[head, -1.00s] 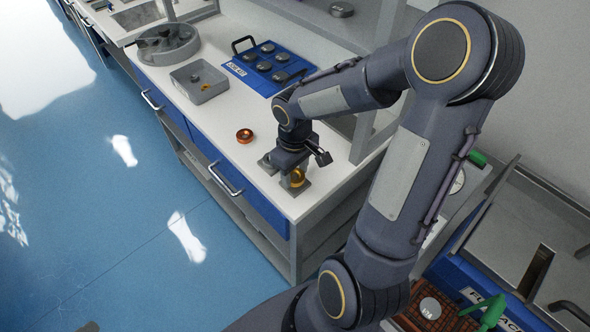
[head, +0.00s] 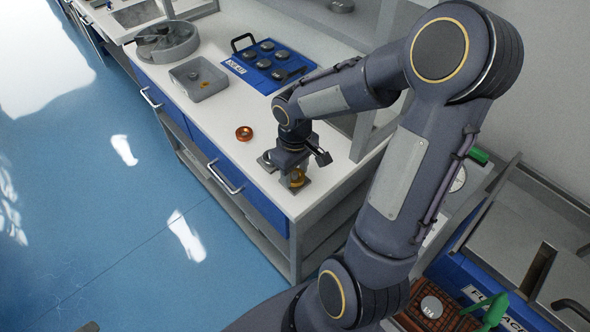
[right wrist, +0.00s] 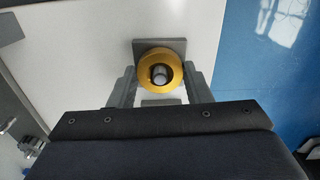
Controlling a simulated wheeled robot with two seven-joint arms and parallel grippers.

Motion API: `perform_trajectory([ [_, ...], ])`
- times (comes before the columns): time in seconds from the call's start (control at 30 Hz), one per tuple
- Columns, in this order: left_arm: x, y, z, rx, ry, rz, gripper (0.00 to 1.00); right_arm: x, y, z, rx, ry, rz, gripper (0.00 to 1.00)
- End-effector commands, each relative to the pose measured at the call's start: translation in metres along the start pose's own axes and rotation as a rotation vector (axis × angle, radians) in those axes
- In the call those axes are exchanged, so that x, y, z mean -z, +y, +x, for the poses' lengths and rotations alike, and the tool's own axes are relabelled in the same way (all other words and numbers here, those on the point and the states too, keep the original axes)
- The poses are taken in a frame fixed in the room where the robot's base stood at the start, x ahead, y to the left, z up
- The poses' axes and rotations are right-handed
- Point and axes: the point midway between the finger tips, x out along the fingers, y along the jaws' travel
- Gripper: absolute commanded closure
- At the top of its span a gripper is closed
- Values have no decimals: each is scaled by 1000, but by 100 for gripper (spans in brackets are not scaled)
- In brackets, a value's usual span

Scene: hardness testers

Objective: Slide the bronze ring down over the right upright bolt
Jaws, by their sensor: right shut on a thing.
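The bronze ring (head: 297,178), golden yellow, is at the right upright bolt near the counter's front corner. In the right wrist view the ring (right wrist: 174,68) sits between my finger tips, and the grey bolt end (right wrist: 159,73) shows inside its hole. The ring's height on the bolt is hard to tell. My right gripper (head: 296,172) points down and is shut on the ring. The bolt's square grey base plate (right wrist: 150,43) shows behind the ring. A second grey base (head: 266,161) stands just left, partly hidden by my gripper. My left gripper is not in view.
A copper-coloured ring (head: 244,133) lies loose on the white counter (head: 222,121). A grey shelf post stands behind my arm.

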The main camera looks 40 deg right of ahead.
Motion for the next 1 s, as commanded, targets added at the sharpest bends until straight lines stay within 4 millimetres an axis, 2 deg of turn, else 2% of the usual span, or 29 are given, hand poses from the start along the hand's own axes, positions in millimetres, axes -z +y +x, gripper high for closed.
perform_trajectory([
  [0.07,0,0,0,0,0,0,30,0,0,0,0,1,0,85],
  [0.1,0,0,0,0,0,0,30,0,0,0,0,1,0,50],
  [0.27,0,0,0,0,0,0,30,0,0,0,0,1,0,30],
  [0.57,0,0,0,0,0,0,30,0,0,-3,-1,1,0,30],
  [0.67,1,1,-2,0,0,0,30,1,0,-13,-2,3,1,30],
  [1.0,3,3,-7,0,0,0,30,1,0,-68,-1,4,0,30],
])
